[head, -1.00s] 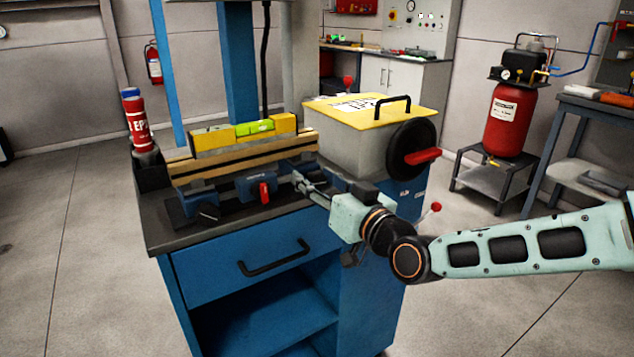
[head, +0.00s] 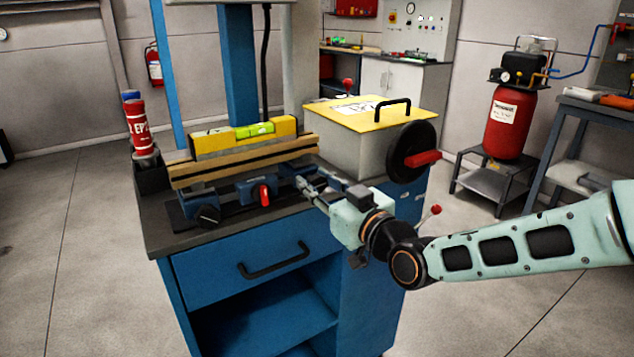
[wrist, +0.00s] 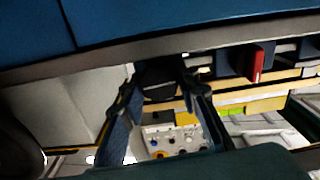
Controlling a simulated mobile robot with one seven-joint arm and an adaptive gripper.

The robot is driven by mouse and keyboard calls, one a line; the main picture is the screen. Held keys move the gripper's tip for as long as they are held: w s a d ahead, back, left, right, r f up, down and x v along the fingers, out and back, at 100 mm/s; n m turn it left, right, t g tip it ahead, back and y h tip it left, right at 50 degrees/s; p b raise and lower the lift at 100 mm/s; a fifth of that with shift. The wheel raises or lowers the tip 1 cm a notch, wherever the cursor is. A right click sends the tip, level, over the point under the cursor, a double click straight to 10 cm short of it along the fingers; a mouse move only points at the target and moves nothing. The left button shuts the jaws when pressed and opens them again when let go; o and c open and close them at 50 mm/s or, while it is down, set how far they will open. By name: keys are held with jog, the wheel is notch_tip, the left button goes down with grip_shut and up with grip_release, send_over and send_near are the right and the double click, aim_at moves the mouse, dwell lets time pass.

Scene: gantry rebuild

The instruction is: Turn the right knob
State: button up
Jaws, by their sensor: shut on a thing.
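The right knob (wrist: 158,76) is dark and round in the wrist view, at the front of the blue clamp fixture. My gripper (wrist: 160,90) has one finger on each side of it and is shut on it. In the head view my gripper (head: 306,184) reaches the right end of the fixture from the right, and its fingers mostly hide the right knob there. The black left knob (head: 208,215) is in plain view, with a red lever (head: 264,195) between the two.
Wooden boards (head: 245,160) with a yellow spirit level (head: 243,135) lie above the fixture. A blue drawer (head: 240,250) is below.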

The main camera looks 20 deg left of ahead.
jog(key=shift+n, duration=0.9)
jog(key=o, duration=1.1)
jog(key=shift+v, duration=3.75)
